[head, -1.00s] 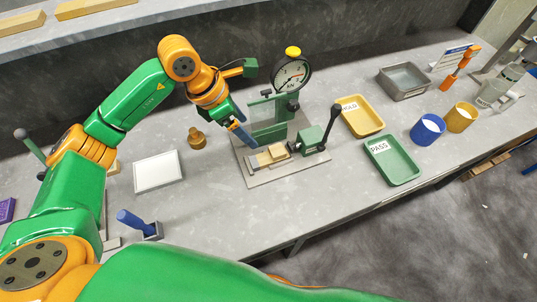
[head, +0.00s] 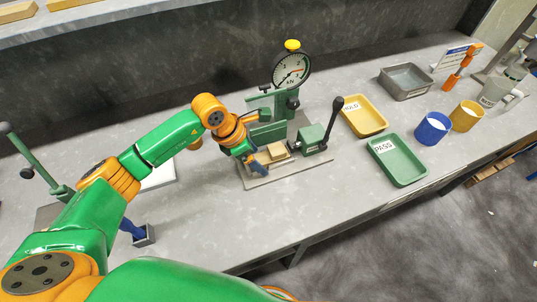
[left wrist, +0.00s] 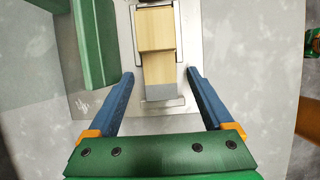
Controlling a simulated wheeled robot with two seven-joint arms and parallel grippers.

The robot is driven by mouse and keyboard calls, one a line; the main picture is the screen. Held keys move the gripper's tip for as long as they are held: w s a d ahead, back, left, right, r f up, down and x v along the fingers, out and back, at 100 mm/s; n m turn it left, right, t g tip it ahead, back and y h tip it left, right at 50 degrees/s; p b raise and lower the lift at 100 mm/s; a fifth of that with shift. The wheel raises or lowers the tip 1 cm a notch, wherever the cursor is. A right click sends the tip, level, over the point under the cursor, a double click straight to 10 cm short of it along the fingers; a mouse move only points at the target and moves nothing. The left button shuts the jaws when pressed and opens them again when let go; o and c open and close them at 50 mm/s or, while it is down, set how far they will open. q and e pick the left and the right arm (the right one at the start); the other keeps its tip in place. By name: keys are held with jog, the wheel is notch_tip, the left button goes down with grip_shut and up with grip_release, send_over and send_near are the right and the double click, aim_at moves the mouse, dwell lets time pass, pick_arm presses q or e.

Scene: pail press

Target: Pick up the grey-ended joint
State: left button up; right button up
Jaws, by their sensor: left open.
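The grey-ended joint (left wrist: 159,55) is a pale wooden piece with a grey block at its near end. It lies in a metal holder on the base of the green press (head: 268,122); its wood also shows in the head view (head: 279,151). My left gripper (left wrist: 160,74) is open. Its two blue fingers stand apart on either side of the joint's grey end, with a gap on both sides in the wrist view. In the head view the left gripper (head: 258,164) hides the grey end. My right gripper is not in view.
The press has a dial gauge (head: 291,70) and a black-knobbed lever (head: 334,116) to the right. A yellow tray (head: 377,128), a green PASS tray (head: 405,174), a blue cup (head: 431,129) and a yellow cup (head: 464,116) stand farther right.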

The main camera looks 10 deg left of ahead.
pick_arm(q)
grip_shut()
jog(key=shift+r, duration=0.1)
